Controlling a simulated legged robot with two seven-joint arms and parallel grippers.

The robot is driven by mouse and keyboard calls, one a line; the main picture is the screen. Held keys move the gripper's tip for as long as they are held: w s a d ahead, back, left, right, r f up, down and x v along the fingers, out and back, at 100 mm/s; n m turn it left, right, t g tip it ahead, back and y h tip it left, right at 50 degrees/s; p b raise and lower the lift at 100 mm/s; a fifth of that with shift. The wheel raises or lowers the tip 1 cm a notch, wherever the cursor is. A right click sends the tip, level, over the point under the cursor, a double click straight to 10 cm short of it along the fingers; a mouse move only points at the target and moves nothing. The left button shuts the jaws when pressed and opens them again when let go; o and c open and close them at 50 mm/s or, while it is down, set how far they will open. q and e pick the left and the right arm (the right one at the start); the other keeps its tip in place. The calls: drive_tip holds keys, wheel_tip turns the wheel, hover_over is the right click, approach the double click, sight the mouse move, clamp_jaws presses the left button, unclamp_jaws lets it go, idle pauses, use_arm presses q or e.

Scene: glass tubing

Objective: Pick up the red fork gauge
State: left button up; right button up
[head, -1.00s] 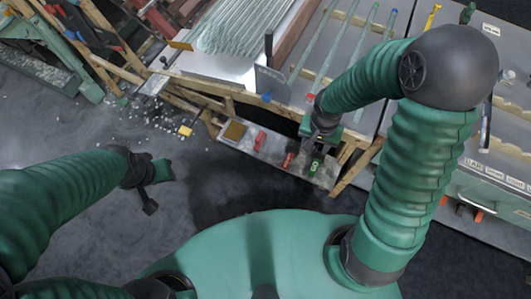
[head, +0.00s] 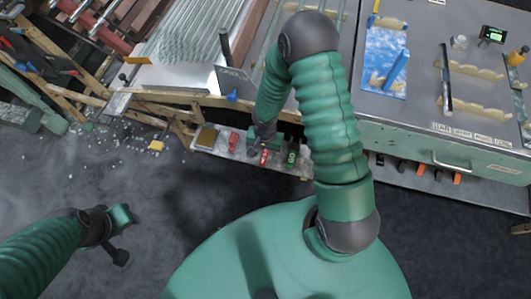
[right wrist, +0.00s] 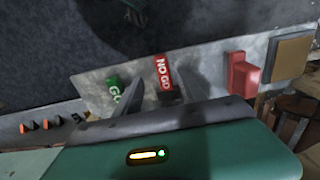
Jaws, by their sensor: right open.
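The red fork gauge (right wrist: 163,72), marked "NO GO", lies on a grey shelf in the right wrist view. It also shows in the head view (head: 265,158). My right gripper (right wrist: 166,92) is open, with one dark finger on each side of the gauge's near end. Whether the fingers touch it I cannot tell.
A green "GO" gauge (right wrist: 115,88) lies left of the red one in the wrist view. A red block (right wrist: 241,74) and a tan square pad (right wrist: 292,56) are to the right. The shelf (head: 212,151) runs below the workbench. Glass tubes (head: 195,45) lie above it.

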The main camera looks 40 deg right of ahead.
sight(264, 156)
drive_tip(key=f, duration=0.2)
drive_tip(key=w+f+b, duration=0.1)
drive_tip(key=f, duration=0.1)
drive_tip(key=shift+f, duration=0.35)
drive_tip(key=shift+s+r, duration=0.1)
drive_tip(key=shift+c, duration=0.2)
clamp_jaws()
